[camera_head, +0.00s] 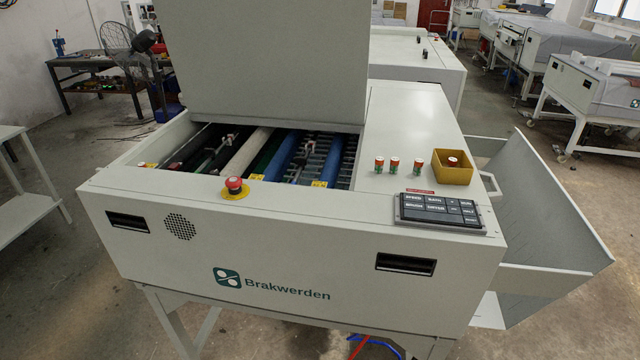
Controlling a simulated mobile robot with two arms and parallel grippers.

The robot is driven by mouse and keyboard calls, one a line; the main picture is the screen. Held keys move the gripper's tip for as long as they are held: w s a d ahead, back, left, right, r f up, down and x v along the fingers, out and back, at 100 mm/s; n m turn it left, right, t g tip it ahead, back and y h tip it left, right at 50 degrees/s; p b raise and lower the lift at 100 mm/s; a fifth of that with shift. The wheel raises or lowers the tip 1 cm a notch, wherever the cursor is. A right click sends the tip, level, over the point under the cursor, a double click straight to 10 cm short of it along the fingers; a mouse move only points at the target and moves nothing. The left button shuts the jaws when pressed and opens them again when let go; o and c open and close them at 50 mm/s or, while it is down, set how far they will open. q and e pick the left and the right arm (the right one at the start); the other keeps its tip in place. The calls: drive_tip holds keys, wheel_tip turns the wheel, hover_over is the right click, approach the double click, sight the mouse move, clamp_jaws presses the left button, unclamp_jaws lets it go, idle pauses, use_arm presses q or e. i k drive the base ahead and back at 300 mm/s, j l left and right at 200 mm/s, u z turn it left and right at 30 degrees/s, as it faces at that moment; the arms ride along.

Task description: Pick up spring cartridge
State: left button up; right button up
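Three small cylinders with red tops and orange, white and green bands stand upright in a row on the machine's flat top, right of the open bay. They look like the spring cartridges: a left one (379,164), a middle one (395,165) and a right one (418,167). They stand apart from each other. A similar red-topped piece (453,162) sits inside a yellow square bin (452,177) to their right; its lower part is hidden by the bin wall. Neither of my grippers is in view.
The machine's raised lid (265,60) stands behind the open bay of rollers (290,155). A red emergency button (234,184) sits on the front edge. A dark keypad (438,210) lies in front of the cartridges. A tray (550,220) juts out at right.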

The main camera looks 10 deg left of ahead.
sight(419, 163)
drive_tip(key=i+l, duration=0.1)
drive_tip(key=i, duration=0.3)
drive_tip(key=i+l, duration=0.1)
drive_tip(key=i, duration=0.3)
drive_tip(key=i+u, duration=0.05)
